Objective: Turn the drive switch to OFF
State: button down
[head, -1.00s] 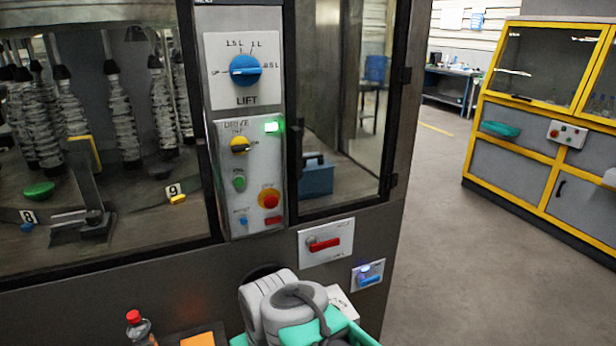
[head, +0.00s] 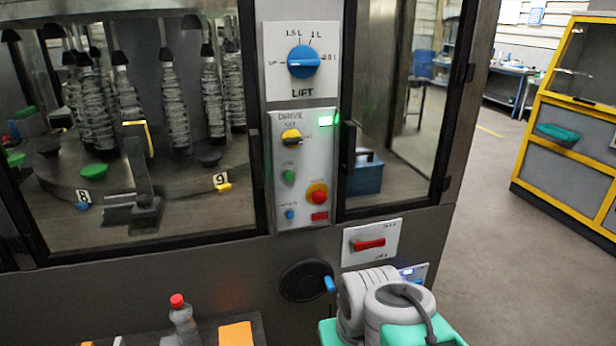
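The drive switch (head: 291,136) is a round yellow knob with a dark bar, near the top of the grey DRIVE panel (head: 279,207). Its bar looks roughly level, toward the small label at its right; another small label sits above it. Both labels are too blurred to read with certainty. A green lamp (head: 325,121) glows at the panel's upper right. My grey arm links show at the bottom right, below the panel and apart from it. My gripper's fingers do not show.
Above is the blue LIFT dial (head: 303,62). Below the switch are a green button (head: 289,176), a red stop button on yellow (head: 317,194) and a blue button (head: 290,214). A red handle (head: 369,244) and black handwheel (head: 305,281) sit lower. Open floor lies right.

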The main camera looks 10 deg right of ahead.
aim_at(291, 139)
jog(key=u, duration=0.45)
jog(key=k, duration=0.55)
jog(key=u, duration=1.1)
jog(key=i, duration=1.05)
jog(key=z, duration=0.9)
